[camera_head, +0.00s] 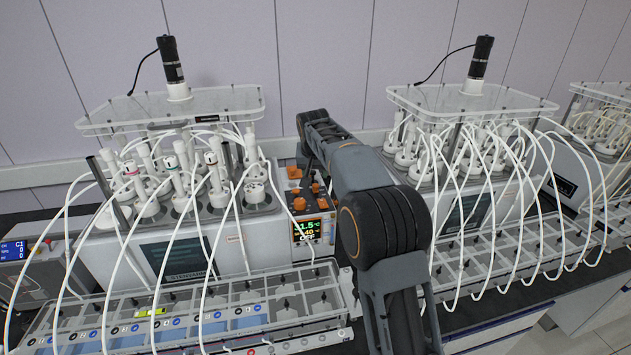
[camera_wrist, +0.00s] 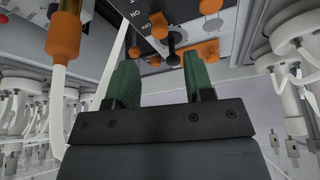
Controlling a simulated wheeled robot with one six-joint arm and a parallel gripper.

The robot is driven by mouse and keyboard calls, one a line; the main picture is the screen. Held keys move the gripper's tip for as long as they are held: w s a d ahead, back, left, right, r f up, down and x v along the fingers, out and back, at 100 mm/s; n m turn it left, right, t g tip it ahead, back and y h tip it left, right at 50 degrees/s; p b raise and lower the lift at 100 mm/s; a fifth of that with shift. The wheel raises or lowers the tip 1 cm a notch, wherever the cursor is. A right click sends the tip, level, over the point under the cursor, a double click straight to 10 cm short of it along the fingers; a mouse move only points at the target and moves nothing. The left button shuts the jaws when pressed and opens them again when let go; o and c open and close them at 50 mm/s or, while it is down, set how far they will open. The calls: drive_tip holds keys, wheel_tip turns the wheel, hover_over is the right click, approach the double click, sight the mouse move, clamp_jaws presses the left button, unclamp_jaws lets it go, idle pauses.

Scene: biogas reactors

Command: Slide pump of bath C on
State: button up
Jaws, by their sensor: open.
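A grey control unit with orange knobs and a lit display reading about 31.5 °C (camera_head: 308,228) stands at the right end of the left water bath (camera_head: 205,238). I cannot read a letter C on it. The gripper is hidden in the head view behind my arm.
An orange-capped tube (camera_wrist: 64,38) hangs close left of my fingers. White hoses (camera_head: 180,235) arch over the front tray (camera_head: 300,295). Another bath with bottles (camera_head: 478,190) stands right of my arm.

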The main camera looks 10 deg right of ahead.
sight(316, 185)
drive_tip(key=shift+p+x, duration=0.45)
drive_tip(key=shift+x, duration=2.45)
clamp_jaws()
